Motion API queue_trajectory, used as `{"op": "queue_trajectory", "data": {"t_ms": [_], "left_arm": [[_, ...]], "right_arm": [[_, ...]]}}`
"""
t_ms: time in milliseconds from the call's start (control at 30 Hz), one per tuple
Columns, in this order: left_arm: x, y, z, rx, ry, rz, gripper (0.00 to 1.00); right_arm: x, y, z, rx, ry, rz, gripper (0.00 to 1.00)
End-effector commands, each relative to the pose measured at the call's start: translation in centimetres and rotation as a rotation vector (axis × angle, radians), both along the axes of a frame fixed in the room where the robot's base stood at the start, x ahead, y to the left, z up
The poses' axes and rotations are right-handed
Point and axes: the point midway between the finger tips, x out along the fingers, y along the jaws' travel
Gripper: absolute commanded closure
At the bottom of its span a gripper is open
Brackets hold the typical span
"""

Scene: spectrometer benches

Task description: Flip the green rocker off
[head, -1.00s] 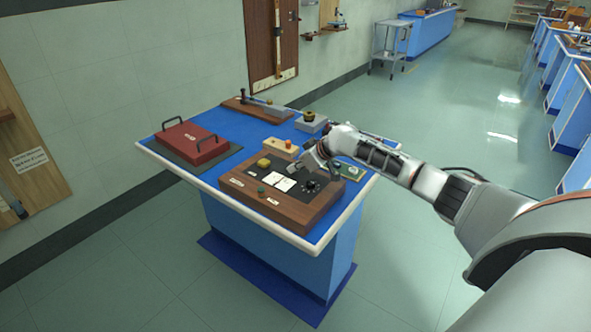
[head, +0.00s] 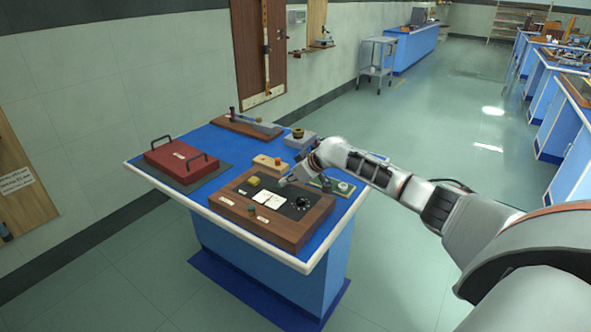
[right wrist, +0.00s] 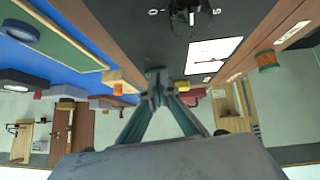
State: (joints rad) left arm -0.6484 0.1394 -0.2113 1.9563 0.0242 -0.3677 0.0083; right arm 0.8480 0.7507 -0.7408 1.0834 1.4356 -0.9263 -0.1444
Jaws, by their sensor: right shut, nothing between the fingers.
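A wooden control box (head: 290,233) with a black top panel stands at the front of the blue bench. A small green control (head: 251,208) sits near its front left edge; in the right wrist view it looks like a green cylinder with an orange end (right wrist: 268,60). I cannot tell whether it is the green rocker; no other rocker shows clearly. My right gripper (head: 283,182) is shut and empty over the back part of the panel, apart from the green control. Its closed fingertips show in the right wrist view (right wrist: 155,76); contact with the panel cannot be judged. My left gripper is out of view.
The panel bears a yellow knob (head: 254,181), white cards (head: 268,198) and a black dial (head: 302,203). Behind stands a wooden block with an orange button (head: 277,160). A red case (head: 182,160) lies at left, and a small grey box (head: 299,142) stands at back.

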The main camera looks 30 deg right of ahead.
Motion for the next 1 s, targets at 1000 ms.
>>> {"op": "queue_trajectory", "data": {"t_ms": [1000], "left_arm": [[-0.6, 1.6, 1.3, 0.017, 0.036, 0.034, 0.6]], "right_arm": [[-6.6, -0.7, 10.2, 0.0, 0.001, -0.003, 1.0]]}}
